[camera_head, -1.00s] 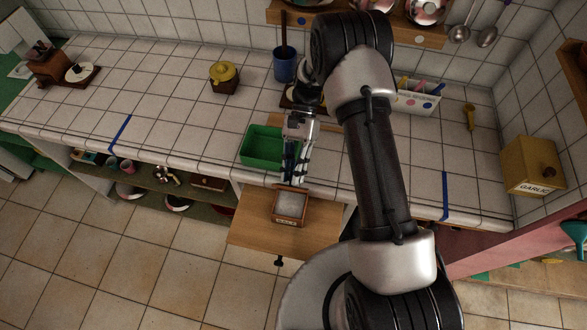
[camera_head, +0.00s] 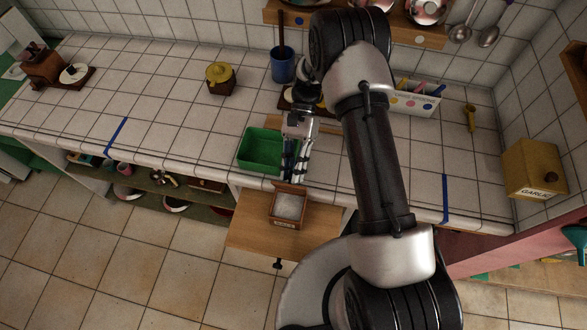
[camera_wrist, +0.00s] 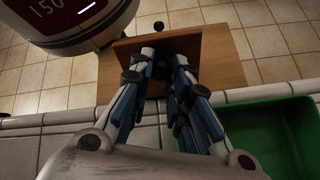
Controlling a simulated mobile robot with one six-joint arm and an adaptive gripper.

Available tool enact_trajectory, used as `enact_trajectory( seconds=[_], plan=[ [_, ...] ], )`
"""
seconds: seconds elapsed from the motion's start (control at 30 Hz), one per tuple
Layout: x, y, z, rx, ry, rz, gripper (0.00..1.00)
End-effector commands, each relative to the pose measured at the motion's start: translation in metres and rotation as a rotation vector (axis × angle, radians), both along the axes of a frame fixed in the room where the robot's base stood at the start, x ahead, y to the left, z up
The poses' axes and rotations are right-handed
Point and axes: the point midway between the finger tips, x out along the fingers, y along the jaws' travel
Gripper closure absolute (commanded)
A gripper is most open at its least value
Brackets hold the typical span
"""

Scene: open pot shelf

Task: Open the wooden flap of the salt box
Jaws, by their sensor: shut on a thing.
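The salt box (camera_head: 287,222) is a small wooden box on a light wooden pull-out board below the counter's front edge. White salt shows in its open top. Its wooden flap (camera_head: 289,188) stands raised at the box's back edge, on the counter side. The flap also shows as a dark brown panel in the wrist view (camera_wrist: 190,43), hiding the box from there. My gripper (camera_head: 296,180) comes down from the counter side, with its fingertips at the flap's upper edge. In the wrist view my gripper (camera_wrist: 164,58) has its fingers either side of the flap, shut on it.
A green bin (camera_head: 261,151) stands on the tiled counter close to the left of my gripper; its rim also shows in the wrist view (camera_wrist: 272,103). The pull-out board (camera_head: 248,233) has bare room left of the box. A blue pot (camera_head: 283,66) stands farther back.

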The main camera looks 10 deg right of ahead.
Motion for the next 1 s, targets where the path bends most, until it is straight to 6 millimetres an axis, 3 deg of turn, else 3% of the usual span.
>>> enact_trajectory(
  seconds=[0.2,0.23,0.53,0.83,1.0],
  plan=[
    [0.005,0.001,-0.004,-0.003,-0.02,-0.005,1.0],
    [0.005,0.001,-0.004,-0.003,-0.02,-0.004,0.82],
    [0.003,0.0,-0.003,-0.003,-0.014,-0.003,0.62],
    [0.003,0.0,-0.002,-0.002,-0.012,-0.003,0.62],
    [0.015,-0.004,0.007,-0.002,-0.015,-0.003,0.62]
  ],
)
